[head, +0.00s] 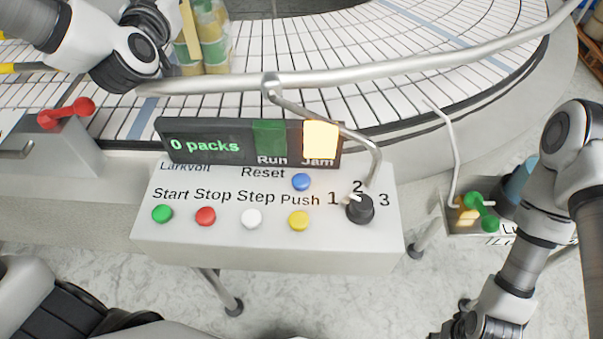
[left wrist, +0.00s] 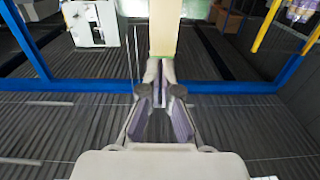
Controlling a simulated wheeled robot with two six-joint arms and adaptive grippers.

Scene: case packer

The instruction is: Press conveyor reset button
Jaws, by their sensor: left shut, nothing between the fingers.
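The blue reset button (head: 301,182) sits on the sloped white control box (head: 270,245), right of the word "Reset" and below the display. No gripper is near it in the head view. My left gripper (left wrist: 160,75) shows in the left wrist view with its fingertips together and nothing held. A pale yellow upright piece stands beyond its tips. In the head view my left arm enters at top left over the conveyor, its fingers not visible. My right arm is at the right edge, its gripper not in view.
Green start (head: 162,214), red stop (head: 205,216), white step (head: 251,219) and yellow push (head: 299,221) buttons line the box beside a black selector knob (head: 360,208). The display (head: 250,142) reads "0 packs", with Jam lit yellow. A metal rail (head: 350,75) crosses above.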

